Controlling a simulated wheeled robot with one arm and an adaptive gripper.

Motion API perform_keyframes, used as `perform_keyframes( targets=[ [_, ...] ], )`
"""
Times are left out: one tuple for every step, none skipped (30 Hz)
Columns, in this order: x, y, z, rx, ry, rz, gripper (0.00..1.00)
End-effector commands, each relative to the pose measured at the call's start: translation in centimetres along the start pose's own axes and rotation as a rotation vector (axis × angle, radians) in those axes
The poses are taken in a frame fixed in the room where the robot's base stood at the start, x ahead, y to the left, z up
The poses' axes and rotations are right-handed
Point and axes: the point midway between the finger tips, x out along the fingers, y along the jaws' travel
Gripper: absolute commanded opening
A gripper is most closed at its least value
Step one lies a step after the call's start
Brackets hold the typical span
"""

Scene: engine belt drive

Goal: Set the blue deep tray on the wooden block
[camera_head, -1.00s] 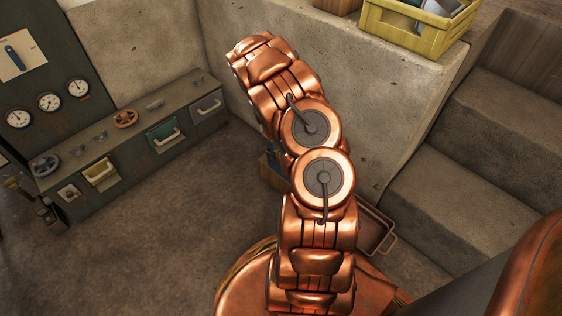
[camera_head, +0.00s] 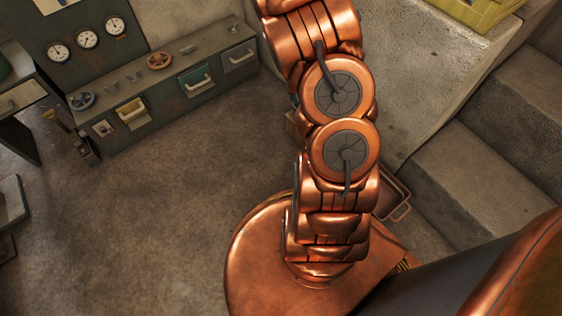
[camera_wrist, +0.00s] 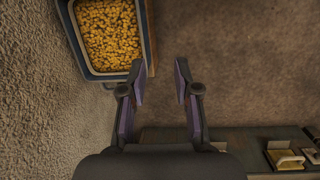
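In the wrist view, a deep tray (camera_wrist: 82,58) with a dark blue-grey rim is filled with yellow pellets. It is at the top left and cut off by the picture's upper edge. A brown wooden edge (camera_wrist: 152,40) shows along its right side and looks like the wooden block beneath it; most of that is hidden. My gripper (camera_wrist: 160,66) is open, with nothing between its fingers. Its left fingertip appears near the tray's lower right corner; I cannot tell whether they touch. In the head view my arm hides the gripper and tray, and a bit of wood (camera_head: 291,125) shows beside the arm.
A low cabinet (camera_head: 165,95) with coloured drawers stands along the back wall. A brown handled tray (camera_head: 396,196) lies right of my arm, near concrete steps (camera_head: 450,190). A yellow crate (camera_head: 485,12) sits on the ledge. The floor at left is largely clear.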

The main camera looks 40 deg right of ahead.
Motion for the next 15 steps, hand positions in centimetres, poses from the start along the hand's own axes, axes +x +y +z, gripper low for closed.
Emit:
perform_keyframes(
  targets=[
    [-1.4, -0.9, 0.5, 0.004, 0.001, 0.003, 0.31],
    [-2.1, -1.3, 0.9, 0.009, 0.000, 0.003, 0.31],
    [-2.9, -2.0, 1.4, 0.014, -0.002, 0.002, 0.31],
    [-3.5, -2.6, 1.8, 0.019, -0.004, 0.001, 0.31],
    [-4.0, -3.1, 2.2, 0.021, -0.007, 0.000, 0.31],
    [-4.9, -3.8, 2.8, 0.027, -0.009, -0.001, 0.31],
    [-5.4, -4.4, 3.3, 0.029, -0.011, -0.003, 0.31],
    [-6.0, -5.0, 3.8, 0.031, -0.014, -0.005, 0.31],
    [-6.7, -5.8, 4.3, 0.035, -0.016, -0.008, 0.31],
    [-7.3, -6.3, 4.8, 0.038, -0.017, -0.010, 0.31],
    [-7.8, -6.9, 5.3, 0.039, -0.018, -0.012, 0.31],
    [-8.4, -7.7, 6.0, 0.042, -0.023, -0.015, 0.31],
    [-8.8, -8.3, 6.6, 0.042, -0.025, -0.017, 0.31],
    [-9.3, -8.9, 7.1, 0.043, -0.025, -0.019, 0.31],
    [-9.9, -9.7, 7.8, 0.045, -0.026, -0.023, 0.31]
  ],
)
